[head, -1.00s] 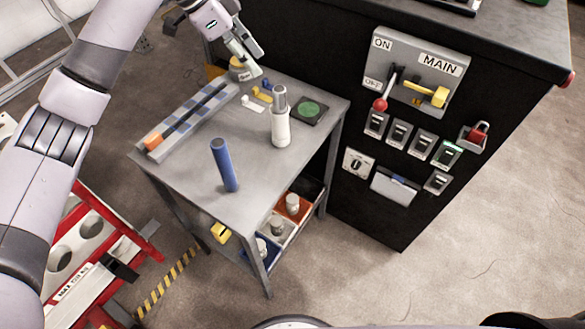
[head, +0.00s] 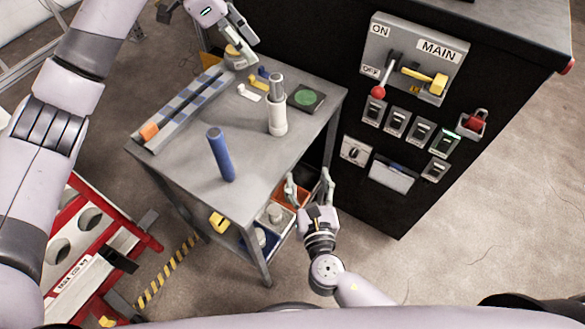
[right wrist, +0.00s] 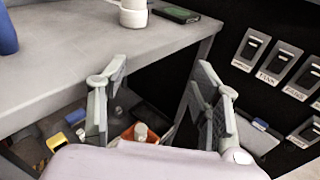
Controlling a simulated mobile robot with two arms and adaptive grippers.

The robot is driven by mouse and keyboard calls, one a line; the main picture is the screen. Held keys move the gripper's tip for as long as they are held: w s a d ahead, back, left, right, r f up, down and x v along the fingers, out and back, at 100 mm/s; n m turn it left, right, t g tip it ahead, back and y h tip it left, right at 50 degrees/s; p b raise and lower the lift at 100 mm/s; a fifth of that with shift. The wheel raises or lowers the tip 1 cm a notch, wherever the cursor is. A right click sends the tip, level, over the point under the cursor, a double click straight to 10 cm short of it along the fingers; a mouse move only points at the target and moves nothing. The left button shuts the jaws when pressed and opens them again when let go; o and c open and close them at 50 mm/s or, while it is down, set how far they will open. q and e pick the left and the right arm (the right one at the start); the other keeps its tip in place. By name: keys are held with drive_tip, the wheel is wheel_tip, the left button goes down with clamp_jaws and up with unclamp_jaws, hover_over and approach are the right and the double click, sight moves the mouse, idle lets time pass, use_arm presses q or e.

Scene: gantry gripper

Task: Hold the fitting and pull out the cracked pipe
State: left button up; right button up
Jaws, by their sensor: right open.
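A white upright cylinder (head: 277,119) stands on the grey table (head: 190,175), with a narrower grey pipe (head: 276,86) rising from its top. I take these as the fitting and the cracked pipe; no crack is visible at this size. A blue pipe (head: 221,155) stands upright nearer the front. My left gripper (head: 248,48) is at the table's back corner, beside a round yellow-topped item (head: 236,55); whether it grips anything is unclear. My right gripper (head: 309,180) is open and empty, in front of the table edge. In the right wrist view the white cylinder (right wrist: 133,13) is partly cut off.
A black cabinet with a MAIN switch panel (head: 415,58) stands close on the right. A dark pad with a green disc (head: 306,98) is beside the fitting. An orange bin (right wrist: 139,133) sits below.

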sight(279, 120)
drive_tip(key=a+r+n+t+y, duration=0.1)
drive_tip(key=a+r+n+y, duration=0.1)
drive_tip(key=a+r, duration=0.3)
drive_tip(key=w, duration=0.5)
drive_tip(key=w+a, duration=0.1)
drive_tip(key=w, duration=1.1)
drive_tip(key=shift+w+a+r, duration=0.15)
drive_tip(key=shift+r, duration=0.05)
drive_tip(key=shift+c, duration=0.3)
